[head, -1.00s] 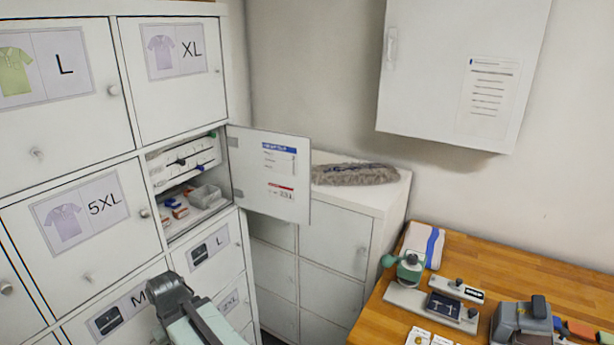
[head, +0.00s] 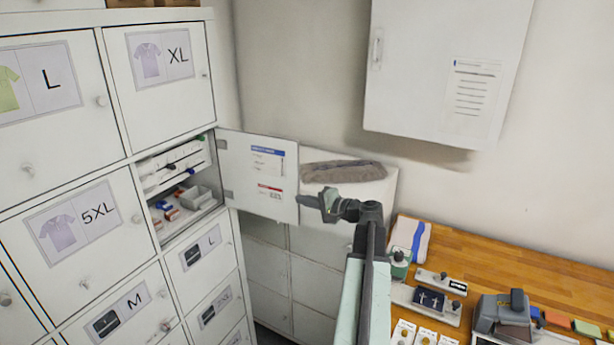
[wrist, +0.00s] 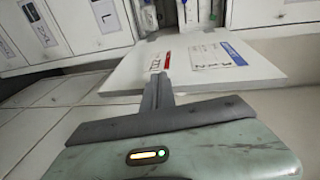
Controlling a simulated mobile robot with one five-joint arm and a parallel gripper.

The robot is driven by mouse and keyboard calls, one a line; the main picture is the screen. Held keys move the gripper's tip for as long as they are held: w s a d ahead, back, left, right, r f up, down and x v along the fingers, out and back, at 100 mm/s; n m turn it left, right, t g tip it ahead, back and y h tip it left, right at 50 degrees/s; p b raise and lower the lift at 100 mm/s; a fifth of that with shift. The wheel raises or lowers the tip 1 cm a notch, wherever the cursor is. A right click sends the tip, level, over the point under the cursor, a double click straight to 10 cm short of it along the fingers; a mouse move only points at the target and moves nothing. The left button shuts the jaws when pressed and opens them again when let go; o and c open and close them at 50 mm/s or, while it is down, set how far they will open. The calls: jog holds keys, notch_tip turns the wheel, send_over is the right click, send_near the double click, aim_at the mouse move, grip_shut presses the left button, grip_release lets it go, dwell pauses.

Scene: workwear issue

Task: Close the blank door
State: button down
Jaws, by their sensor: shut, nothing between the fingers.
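The blank door (head: 262,175) stands open at the right side of its compartment, its inner face with a blue-headed and a red-headed label toward me. In the wrist view the door (wrist: 135,83) lies just beyond the fingertips. My gripper (head: 303,200) is shut and empty, with its tip at the door's free right edge in the head view. I cannot tell whether it touches the door. The open compartment (head: 183,183) holds a shelf with white rolls or packs above, and a grey box and small red and blue items below.
Closed locker doors marked L, XL, 5XL and M (head: 127,309) surround the compartment. A low white cabinet with a grey furry duster (head: 343,171) stands behind the door. A wooden table (head: 480,262) with tools is at right, below a wall cabinet (head: 445,70).

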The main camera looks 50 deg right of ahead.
jog(key=s+d+r+m+t+h, duration=0.2)
jog(key=s+d+r+m+h, duration=0.15)
jog(key=s+d, duration=0.35)
jog(key=w+d+n, duration=0.1)
jog(key=w, duration=1.1)
jog(key=shift+y, duration=0.25)
jog(key=a, duration=0.1)
jog(key=s+a, duration=0.2)
jog(key=shift+a+r, duration=0.3)
jog(key=shift+r, duration=0.05)
jog(key=shift+a, duration=0.1)
